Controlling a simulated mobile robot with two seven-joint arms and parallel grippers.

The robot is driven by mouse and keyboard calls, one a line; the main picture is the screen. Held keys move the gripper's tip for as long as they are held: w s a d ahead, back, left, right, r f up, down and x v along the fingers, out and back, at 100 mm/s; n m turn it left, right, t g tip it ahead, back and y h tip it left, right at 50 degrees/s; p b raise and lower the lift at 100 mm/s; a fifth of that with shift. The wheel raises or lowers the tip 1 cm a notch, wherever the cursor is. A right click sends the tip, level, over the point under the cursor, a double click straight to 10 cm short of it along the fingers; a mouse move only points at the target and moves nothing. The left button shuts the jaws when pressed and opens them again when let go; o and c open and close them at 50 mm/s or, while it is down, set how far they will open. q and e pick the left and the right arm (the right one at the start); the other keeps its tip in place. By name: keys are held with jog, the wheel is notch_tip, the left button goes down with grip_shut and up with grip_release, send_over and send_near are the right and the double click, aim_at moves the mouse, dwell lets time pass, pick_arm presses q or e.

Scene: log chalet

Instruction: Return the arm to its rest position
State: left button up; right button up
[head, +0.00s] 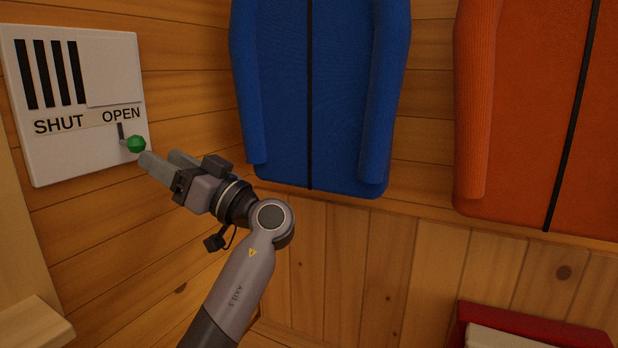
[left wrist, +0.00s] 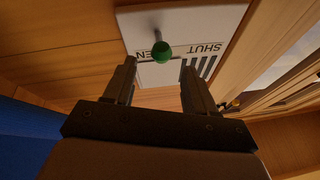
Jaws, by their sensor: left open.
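My left gripper (head: 168,161) is in front of a white vent panel (head: 115,65) on the log wall. The panel has dark slots at its left and the words SHUT and OPEN. A green knob (head: 135,144) on a short dark lever sits below the word OPEN. The gripper's fingertips are close to the knob. In the left wrist view the two fingers (left wrist: 160,80) are apart, with the green knob (left wrist: 163,52) beyond their tips and nothing between them. Whether a fingertip touches the knob is hard to tell. My right gripper is not in view.
A blue jacket (head: 335,90) and an orange jacket (head: 530,110) hang on the wall to the right of the arm. A red-edged box (head: 540,330) stands at the lower right. A wooden ledge (head: 32,322) is at the lower left. A window shows in the left wrist view (left wrist: 285,60).

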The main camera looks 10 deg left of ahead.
pick_arm(q)
jog(key=w+a+f+m+t+h, duration=0.1)
jog(key=w+f+m+t+h, duration=0.2)
jog(key=f, duration=0.4)
jog(key=f+m+t+h, duration=0.2)
jog(key=f+m+t, duration=0.15)
jog(key=f, duration=0.35)
jog(key=s+d+f+m+t+h, duration=0.1)
jog(key=s+d+f+m+h, duration=0.2)
jog(key=f, duration=0.6)
jog(key=s+f+m+h, duration=0.25)
jog(key=f+h, duration=0.25)
jog(key=f, duration=0.4)
jog(key=s+d+f+m+t+h, duration=0.1)
jog(key=d+f+m+h, duration=0.2)
jog(key=f, duration=0.5)
jog(key=s+d+f+g+h, duration=0.1)
jog(key=s+d+f+h, duration=0.15)
jog(key=s, duration=0.45)
jog(key=s+d+f+h, duration=0.2)
jog(key=s+f+h, duration=0.15)
jog(key=s, duration=0.35)
jog(key=s+d+f+g+h, duration=0.1)
jog(key=s+d+f+h, duration=0.2)
jog(key=s, duration=0.4)
notch_tip(320, 180, up, 11)
jog(key=a+m+p, duration=0.1)
jog(key=p, duration=1.3)
jog(key=shift+a+y, duration=0.3)
jog(key=shift+y, duration=0.1)
